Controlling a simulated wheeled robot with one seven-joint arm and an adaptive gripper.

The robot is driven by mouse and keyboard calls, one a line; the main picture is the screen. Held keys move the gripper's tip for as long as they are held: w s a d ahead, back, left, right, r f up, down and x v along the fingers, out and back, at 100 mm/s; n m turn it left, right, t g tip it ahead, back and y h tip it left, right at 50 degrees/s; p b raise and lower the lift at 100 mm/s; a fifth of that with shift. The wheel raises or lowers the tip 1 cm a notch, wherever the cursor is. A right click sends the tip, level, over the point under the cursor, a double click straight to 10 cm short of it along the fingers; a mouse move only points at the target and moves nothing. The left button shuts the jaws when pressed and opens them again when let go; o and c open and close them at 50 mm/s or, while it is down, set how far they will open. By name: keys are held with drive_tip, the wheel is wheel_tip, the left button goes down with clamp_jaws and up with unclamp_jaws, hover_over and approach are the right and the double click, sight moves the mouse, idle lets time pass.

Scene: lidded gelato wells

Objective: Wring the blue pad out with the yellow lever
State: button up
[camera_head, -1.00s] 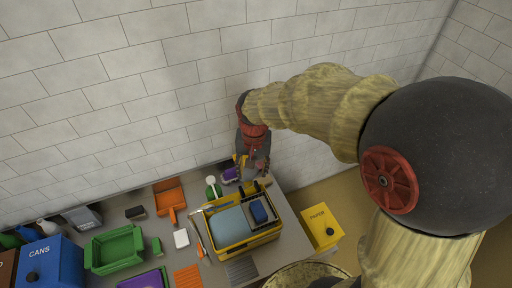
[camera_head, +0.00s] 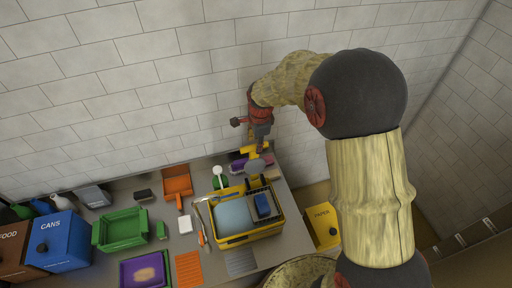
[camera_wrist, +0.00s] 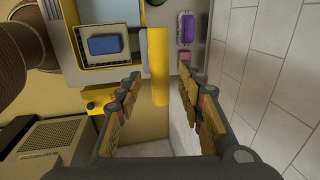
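The blue pad (camera_head: 262,205) lies in the wringer part at the right side of the yellow bucket (camera_head: 250,236), beside pale blue water (camera_head: 233,214). The pad also shows in the wrist view (camera_wrist: 104,45), lying flat in a light tray. The yellow lever (camera_wrist: 158,62) runs as a bar between my fingers in the wrist view. My gripper (camera_wrist: 162,88) is open, one finger on each side of the lever, with gaps visible. In the head view my gripper (camera_head: 256,152) is above the bucket's back right corner, where it partly hides the lever.
A purple item (camera_head: 238,167) lies behind the bucket, next to a green and white brush (camera_head: 219,176). An orange dustpan (camera_head: 177,184) and a green bin (camera_head: 120,229) stand to the left. A yellow paper bin (camera_head: 321,226) stands right of the table. The wall is close behind.

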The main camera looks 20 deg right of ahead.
drive_tip(key=shift+w+f, duration=0.2)
drive_tip(key=shift+f, duration=0.85)
drive_tip(key=shift+w+f, duration=0.2)
drive_tip(key=shift+f, duration=0.8)
clamp_jaws()
